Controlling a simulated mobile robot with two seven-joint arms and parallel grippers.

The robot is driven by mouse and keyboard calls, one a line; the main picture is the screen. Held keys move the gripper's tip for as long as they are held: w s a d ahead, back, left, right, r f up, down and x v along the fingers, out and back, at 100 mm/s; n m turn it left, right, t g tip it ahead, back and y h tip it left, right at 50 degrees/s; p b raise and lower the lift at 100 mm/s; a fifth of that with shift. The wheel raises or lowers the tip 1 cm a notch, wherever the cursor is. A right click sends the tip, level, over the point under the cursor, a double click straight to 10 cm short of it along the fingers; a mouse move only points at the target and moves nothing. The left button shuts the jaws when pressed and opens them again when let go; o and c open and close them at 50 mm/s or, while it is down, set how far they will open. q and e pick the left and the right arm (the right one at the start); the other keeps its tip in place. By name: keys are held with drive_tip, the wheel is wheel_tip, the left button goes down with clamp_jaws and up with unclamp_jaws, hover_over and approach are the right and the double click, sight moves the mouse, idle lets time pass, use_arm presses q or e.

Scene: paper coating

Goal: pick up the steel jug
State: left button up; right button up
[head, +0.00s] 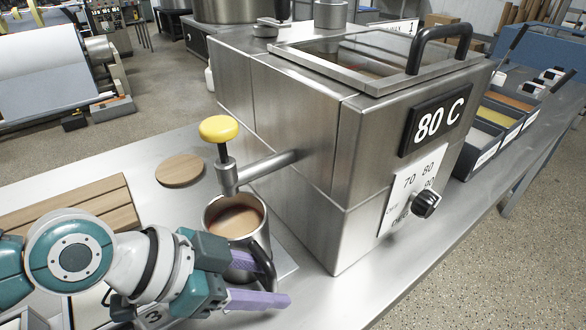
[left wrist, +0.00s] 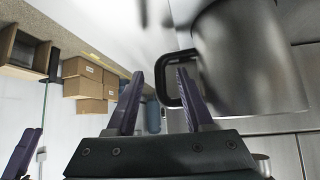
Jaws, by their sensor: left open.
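The steel jug (head: 236,216) stands upright on the bench under a tap, with brown liquid inside. Its black handle (head: 264,252) points toward the lower right of the head view. My left gripper (head: 276,288) is open at the handle, its purple fingers low beside the jug. In the left wrist view the jug (left wrist: 250,65) fills the upper right. The handle (left wrist: 161,82) there appears between the open fingertips of my left gripper (left wrist: 160,75); whether they touch it I cannot tell.
The tap with a yellow knob (head: 218,129) juts from the steel tank (head: 300,150) above the jug. A round wooden disc (head: 180,170) and a wooden board (head: 85,208) lie on the bench to the left. Trays (head: 493,120) stand at the right. Cardboard boxes (left wrist: 85,85) show behind.

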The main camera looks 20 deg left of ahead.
use_arm(q)
drive_tip(key=shift+x, duration=0.85)
drive_tip(key=shift+c, duration=0.4)
clamp_jaws()
idle(0.4)
